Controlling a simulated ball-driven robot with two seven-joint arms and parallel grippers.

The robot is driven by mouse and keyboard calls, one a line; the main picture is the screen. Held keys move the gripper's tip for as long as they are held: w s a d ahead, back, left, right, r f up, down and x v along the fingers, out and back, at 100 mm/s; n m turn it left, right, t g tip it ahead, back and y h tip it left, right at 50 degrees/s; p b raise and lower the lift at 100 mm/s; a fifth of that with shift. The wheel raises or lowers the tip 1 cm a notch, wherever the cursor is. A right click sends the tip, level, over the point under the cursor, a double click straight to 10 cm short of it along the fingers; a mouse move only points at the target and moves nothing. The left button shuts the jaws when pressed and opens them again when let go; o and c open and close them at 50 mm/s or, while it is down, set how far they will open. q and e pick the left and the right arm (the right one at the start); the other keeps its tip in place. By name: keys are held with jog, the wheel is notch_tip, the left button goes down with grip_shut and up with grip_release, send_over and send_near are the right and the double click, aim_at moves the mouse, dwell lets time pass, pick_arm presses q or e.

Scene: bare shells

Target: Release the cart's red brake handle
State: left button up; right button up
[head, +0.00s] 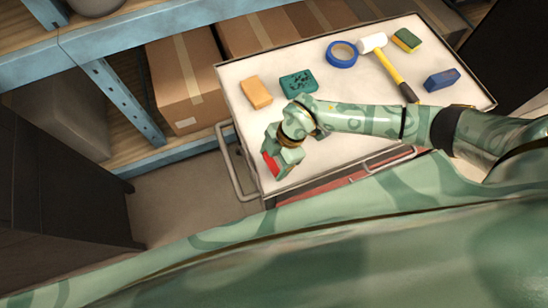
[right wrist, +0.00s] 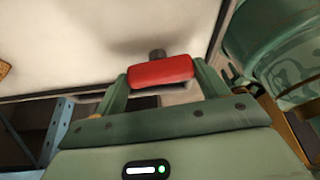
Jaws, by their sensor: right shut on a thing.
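The cart (head: 355,150) has a pale top with a dark rim and stands in the middle of the head view. Its red brake handle (head: 270,163) is at the near left corner of the cart. My right gripper (head: 275,158) is at that corner, over the handle. In the right wrist view the red handle (right wrist: 161,72) lies crosswise between the two green fingers of my right gripper (right wrist: 160,80), which are shut on its ends. A short dark stem shows behind the handle. My left gripper is not in view.
On the cart top lie an orange block (head: 257,91), a teal sponge-like block (head: 298,82), blue tape (head: 342,54), a mallet (head: 390,68), a yellow-green sponge (head: 407,40) and a blue block (head: 442,79). Blue shelving (head: 122,100) with cardboard boxes (head: 188,80) stands close behind and left.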

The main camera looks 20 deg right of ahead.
jog(key=n, duration=0.1)
jog(key=n+g+p, duration=0.1)
jog(key=n, duration=0.1)
jog(key=shift+w+r+n+h, duration=0.15)
jog(key=shift+n+h, duration=0.15)
jog(key=n+g+p, duration=0.1)
jog(key=n, duration=0.2)
jog(key=shift+w+a+h, duration=0.1)
jog(key=shift+h, duration=0.3)
jog(key=n, duration=0.2)
jog(key=n+g+h, duration=0.1)
jog(key=n, duration=0.2)
jog(key=shift+a+h, duration=0.1)
jog(key=shift+h, duration=0.2)
jog(key=n, duration=0.2)
jog(key=n+h, duration=0.1)
jog(key=n, duration=0.1)
jog(key=shift+a+n+g+h+b, duration=0.15)
jog(key=shift+n+g+h+b, duration=0.15)
jog(key=shift+n+b, duration=0.1)
jog(key=o, duration=1)
